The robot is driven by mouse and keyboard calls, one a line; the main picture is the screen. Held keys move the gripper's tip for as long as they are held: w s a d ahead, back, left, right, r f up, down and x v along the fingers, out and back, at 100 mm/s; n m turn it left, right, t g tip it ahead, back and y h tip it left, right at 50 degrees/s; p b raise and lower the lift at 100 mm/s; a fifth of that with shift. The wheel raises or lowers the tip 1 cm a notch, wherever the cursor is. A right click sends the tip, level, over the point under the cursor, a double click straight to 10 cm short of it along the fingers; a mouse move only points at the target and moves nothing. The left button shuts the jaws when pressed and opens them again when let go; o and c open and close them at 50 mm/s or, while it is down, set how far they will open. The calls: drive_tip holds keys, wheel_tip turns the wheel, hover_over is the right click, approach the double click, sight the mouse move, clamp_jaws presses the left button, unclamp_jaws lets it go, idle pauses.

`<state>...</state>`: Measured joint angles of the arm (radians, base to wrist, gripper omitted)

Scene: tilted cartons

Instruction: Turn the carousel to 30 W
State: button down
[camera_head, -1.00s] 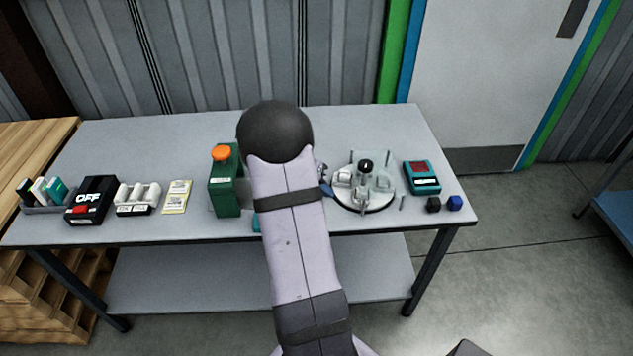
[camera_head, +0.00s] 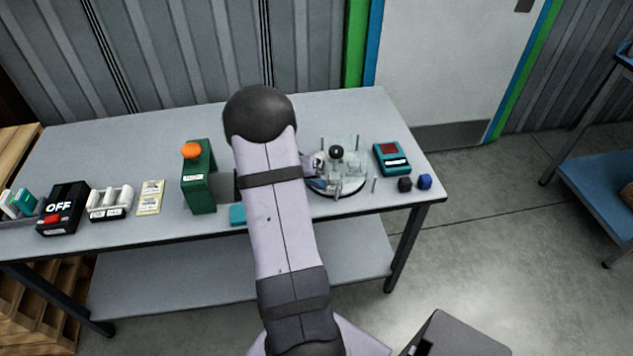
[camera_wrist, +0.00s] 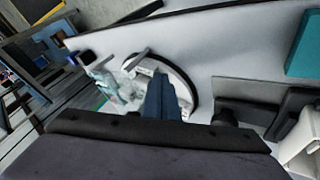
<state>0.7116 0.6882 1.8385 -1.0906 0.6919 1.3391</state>
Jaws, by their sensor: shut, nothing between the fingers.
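The carousel (camera_head: 352,186) is a round clear turntable with a dark rim, upright posts and a black centre knob (camera_head: 336,152). It stands on the right part of the table; its labels are too small to read. My gripper (camera_head: 316,184) is at the left side of the carousel, partly hidden behind my arm. In the wrist view my gripper (camera_wrist: 162,98) shows as blue-grey fingers, shut and empty, in front of the carousel's dark curved rim (camera_wrist: 192,88). I cannot tell whether they touch it.
A teal meter (camera_head: 392,158), a black cube (camera_head: 404,184) and a blue cube (camera_head: 424,181) sit right of the carousel. A green stand with an orange button (camera_head: 198,180), yellow cards (camera_head: 150,197) and a black OFF box (camera_head: 62,208) are left. The back of the table is clear.

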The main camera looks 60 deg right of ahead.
drive_tip(key=shift+f+b, duration=0.1)
drive_tip(key=shift+b, duration=0.2)
drive_tip(key=b, duration=0.1)
drive_tip(key=s+n+t+b, duration=0.1)
drive_tip(key=b, duration=0.1)
drive_tip(key=shift+s+d+f+n+b, duration=0.1)
drive_tip(key=shift+s+f+n+b, duration=0.1)
drive_tip(key=shift+s+n+b, duration=0.1)
drive_tip(key=shift+s+d+r+n+t+b, duration=0.1)
drive_tip(key=shift+s+r+n+t+b, duration=0.25)
drive_tip(key=shift+s+n+b, duration=0.45)
drive_tip(key=shift+w, duration=0.3)
drive_tip(key=shift+w+a+f+b, duration=0.1)
drive_tip(key=shift+w+a+b, duration=0.3)
drive_tip(key=shift+w+a, duration=0.1)
drive_tip(key=shift+w+a+b, duration=0.5)
drive_tip(key=shift+w+a, duration=0.3)
drive_tip(key=shift+w, duration=0.05)
drive_tip(key=v, duration=1)
drive_tip(key=shift+a, duration=0.25)
